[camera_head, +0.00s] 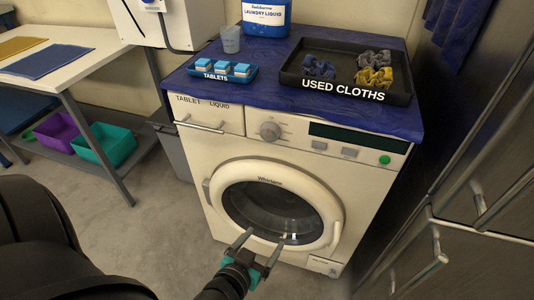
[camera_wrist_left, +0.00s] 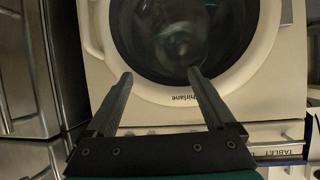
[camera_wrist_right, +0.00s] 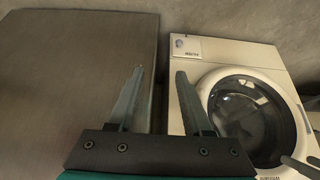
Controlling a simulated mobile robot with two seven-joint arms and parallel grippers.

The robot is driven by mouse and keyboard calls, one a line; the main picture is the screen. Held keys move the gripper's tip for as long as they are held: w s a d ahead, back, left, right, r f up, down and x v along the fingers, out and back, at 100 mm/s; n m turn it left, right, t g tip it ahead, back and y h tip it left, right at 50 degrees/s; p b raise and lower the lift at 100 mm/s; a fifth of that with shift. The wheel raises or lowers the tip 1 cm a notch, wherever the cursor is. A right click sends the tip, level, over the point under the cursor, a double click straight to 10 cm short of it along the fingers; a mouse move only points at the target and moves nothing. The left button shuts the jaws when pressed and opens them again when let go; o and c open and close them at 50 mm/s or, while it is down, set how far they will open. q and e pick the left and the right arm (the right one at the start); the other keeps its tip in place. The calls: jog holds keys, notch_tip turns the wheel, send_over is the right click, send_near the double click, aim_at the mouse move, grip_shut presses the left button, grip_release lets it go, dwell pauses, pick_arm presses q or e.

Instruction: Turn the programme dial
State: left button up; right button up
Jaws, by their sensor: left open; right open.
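The programme dial (camera_head: 269,131) is a grey round knob on the control panel of the cream washing machine (camera_head: 200,155), between the drawer and the dark display. Its door is shut. My left gripper (camera_head: 265,236) is open and empty in front of the lower door, well below the dial. In the left wrist view my left gripper (camera_wrist_left: 160,73) is open before the door; the machine looks upside down and the dial does not show. My right gripper (camera_wrist_right: 158,75) is open and empty in the right wrist view, and the machine (camera_wrist_right: 200,55) stands beyond it to the right.
On the machine's blue top are a tablets tray (camera_head: 209,82), a grey cup (camera_head: 231,46), a laundry liquid bottle (camera_head: 266,25) and a black used-cloths tray (camera_head: 295,69). Metal cabinets (camera_head: 465,200) stand close at the right.

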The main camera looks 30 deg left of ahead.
pick_arm(q)
notch_tip(320, 180, up, 8)
jog(key=a+f+t+y+b, duration=0.1)
jog(key=a+t+b, duration=0.1)
jog(key=n+t+y+b, duration=0.2)
jog(key=t, duration=0.1)
send_near(268, 136)
jog(key=b+x, duration=0.1)
jog(key=x, duration=0.5)
jog(key=shift+w+a+r, duration=0.1)
jog(key=shift+w, duration=0.3)
jog(key=shift+x, duration=0.85)
pick_arm(e)
jog(key=w+a+r+t+y, duration=0.1)
jog(key=w+a+r+t, duration=0.1)
jog(key=r, duration=0.8)
jog(key=shift+a+r+t+y, duration=0.4)
jog(key=shift+a+t, duration=0.3)
jog(key=shift+a, duration=0.2)
jog(key=shift+w, duration=0.1)
pick_arm(q)
jog(key=c, duration=1.4)
